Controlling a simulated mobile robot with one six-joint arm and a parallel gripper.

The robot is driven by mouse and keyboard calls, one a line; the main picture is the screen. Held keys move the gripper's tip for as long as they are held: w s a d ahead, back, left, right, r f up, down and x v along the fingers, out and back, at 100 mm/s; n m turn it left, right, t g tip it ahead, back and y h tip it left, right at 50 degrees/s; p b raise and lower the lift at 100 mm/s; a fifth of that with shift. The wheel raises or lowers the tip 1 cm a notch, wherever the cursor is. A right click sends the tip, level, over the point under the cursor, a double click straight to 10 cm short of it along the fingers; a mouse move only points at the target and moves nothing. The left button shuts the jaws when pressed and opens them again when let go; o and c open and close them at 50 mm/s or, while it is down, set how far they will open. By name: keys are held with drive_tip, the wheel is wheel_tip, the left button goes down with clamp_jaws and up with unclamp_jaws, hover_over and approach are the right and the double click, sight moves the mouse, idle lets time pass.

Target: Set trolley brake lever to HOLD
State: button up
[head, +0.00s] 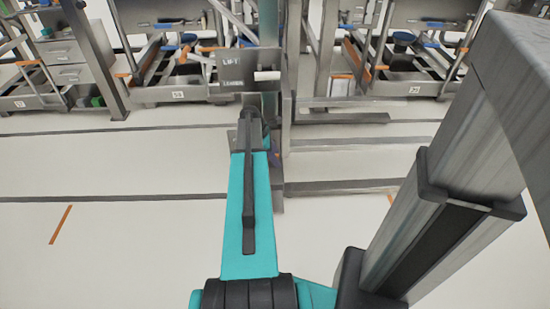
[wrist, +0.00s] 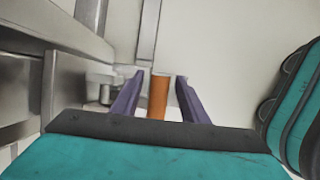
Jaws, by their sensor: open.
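My gripper (wrist: 160,77) is open in the wrist view, with one purple finger on each side of an orange cylindrical grip (wrist: 158,96). The grip looks like the end of the brake lever, and a grey bar (wrist: 146,38) runs up the picture beyond it. Gaps show between the grip and both fingers. The lower end of the grip is hidden behind my gripper's dark edge. No HOLD marking is readable. In the head view my teal arm covers most of my gripper and the grip.
A grey panel (head: 238,72) marked LIFT, with a white handle (head: 267,75), stands ahead in the head view. Metal framework (wrist: 60,90) is close on the left in the wrist view. Trolleys (head: 175,92) stand in bays behind. Pale floor (head: 110,245) is clear at left.

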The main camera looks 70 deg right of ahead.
clamp_jaws()
drive_tip(key=shift+w+a, duration=0.1)
drive_tip(key=shift+a, duration=0.2)
drive_tip(key=shift+d, duration=0.2)
drive_tip(key=shift+f, duration=0.1)
